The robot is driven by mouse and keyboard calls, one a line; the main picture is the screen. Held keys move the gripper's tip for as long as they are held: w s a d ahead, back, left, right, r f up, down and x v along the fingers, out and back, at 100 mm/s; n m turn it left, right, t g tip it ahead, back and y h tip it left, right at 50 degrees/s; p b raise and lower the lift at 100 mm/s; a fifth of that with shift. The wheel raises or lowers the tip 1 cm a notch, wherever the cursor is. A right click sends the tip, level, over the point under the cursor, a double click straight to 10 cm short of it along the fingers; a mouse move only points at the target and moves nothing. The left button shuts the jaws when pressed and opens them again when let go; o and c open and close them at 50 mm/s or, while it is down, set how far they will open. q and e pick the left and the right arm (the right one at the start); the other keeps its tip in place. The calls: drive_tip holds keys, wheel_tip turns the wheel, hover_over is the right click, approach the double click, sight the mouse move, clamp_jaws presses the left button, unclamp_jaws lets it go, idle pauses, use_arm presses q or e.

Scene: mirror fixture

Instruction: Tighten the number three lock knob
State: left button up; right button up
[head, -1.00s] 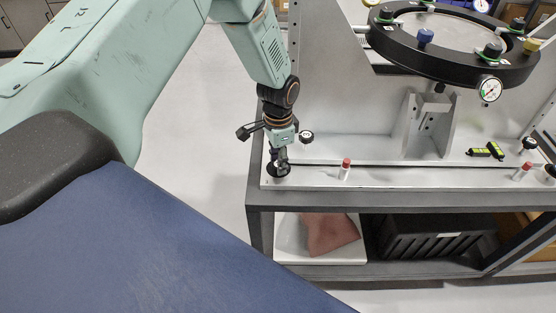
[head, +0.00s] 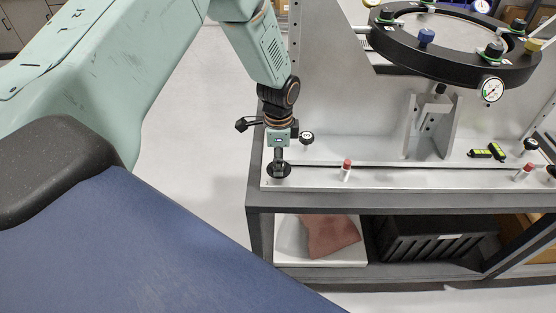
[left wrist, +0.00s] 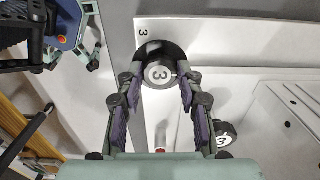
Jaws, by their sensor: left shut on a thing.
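The number three lock knob (left wrist: 158,73) is round and dark with a white top marked 3. It stands on the front left corner of the pale bench plate (head: 400,177), beside a printed 3. My left gripper (left wrist: 160,68) reaches down from above and is shut on this knob, one finger on each side. In the head view, the gripper (head: 279,163) partly hides the knob's top. A second knob marked 3 (left wrist: 223,133) sits on the fixture base, also visible in the head view (head: 306,138). My right gripper is not in view.
A black ring fixture (head: 455,62) with coloured knobs and a gauge (head: 491,90) stands at the back right. A red-capped marker (head: 346,170) stands right of my gripper. A yellow and black item (head: 487,151) lies farther right. A black crate (head: 435,238) is on the lower shelf.

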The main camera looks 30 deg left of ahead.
use_arm(q)
drive_tip(key=shift+w+r, duration=0.1)
drive_tip(key=shift+w, duration=0.1)
drive_tip(key=o, duration=0.8)
drive_tip(key=shift+c, duration=0.2)
drive_tip(key=o, duration=0.4)
drive_tip(key=shift+s, duration=0.1)
wheel_tip(320, 180, up, 12)
